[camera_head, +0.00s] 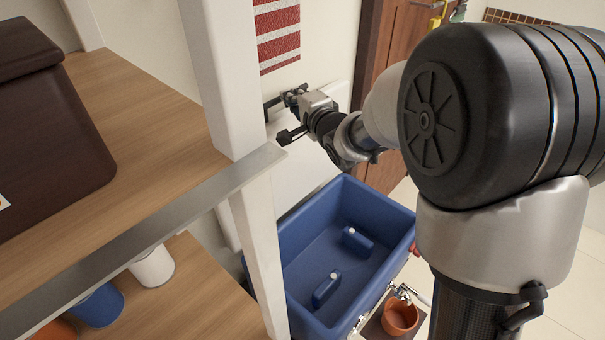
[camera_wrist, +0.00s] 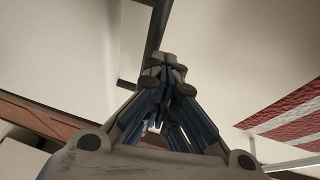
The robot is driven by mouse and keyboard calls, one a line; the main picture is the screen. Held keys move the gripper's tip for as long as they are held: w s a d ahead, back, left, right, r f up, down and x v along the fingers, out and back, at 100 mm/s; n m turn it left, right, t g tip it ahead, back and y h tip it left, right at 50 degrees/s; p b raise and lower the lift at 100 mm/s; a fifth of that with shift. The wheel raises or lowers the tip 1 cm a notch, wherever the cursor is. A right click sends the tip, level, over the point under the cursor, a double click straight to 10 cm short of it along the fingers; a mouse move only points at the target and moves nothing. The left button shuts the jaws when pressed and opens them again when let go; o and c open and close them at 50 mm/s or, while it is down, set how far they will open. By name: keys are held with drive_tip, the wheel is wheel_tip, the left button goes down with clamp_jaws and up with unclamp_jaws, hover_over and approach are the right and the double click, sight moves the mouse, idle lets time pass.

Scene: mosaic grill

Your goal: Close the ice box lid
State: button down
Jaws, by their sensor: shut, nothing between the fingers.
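The ice box (camera_head: 290,250) is a deep blue open tub on the floor, low in the middle of the head view. Its pale lid (camera_head: 310,178) appears raised, standing up behind the tub near the wall. My gripper (camera_head: 291,97) is shut and empty, beside the lid's upper part. In the wrist view my gripper (camera_wrist: 165,68) has its fingertips together, close to a dark bar (camera_wrist: 154,32) that runs along a pale panel (camera_wrist: 70,50). The bar looks like the lid's edge or handle. I cannot tell whether my fingers touch it.
Two blue bottles (camera_head: 357,241) (camera_head: 326,289) lie inside the tub. A wooden shelf (camera_head: 140,95) with a white post (camera_head: 222,75) stands close on the left. A clay pot (camera_head: 400,317) is at the tub's front right. A red striped hanging (camera_head: 277,30) is on the wall.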

drive_tip(key=c, duration=2.4)
unclamp_jaws()
drive_tip(key=shift+r, duration=0.15)
drive_tip(key=c, duration=1.9)
unclamp_jaws()
drive_tip(key=r+v, duration=0.1)
drive_tip(key=v, duration=1.4)
drive_tip(key=shift+s+a, duration=0.25)
drive_tip(key=shift+s, duration=0.1)
drive_tip(key=shift+r, duration=0.1)
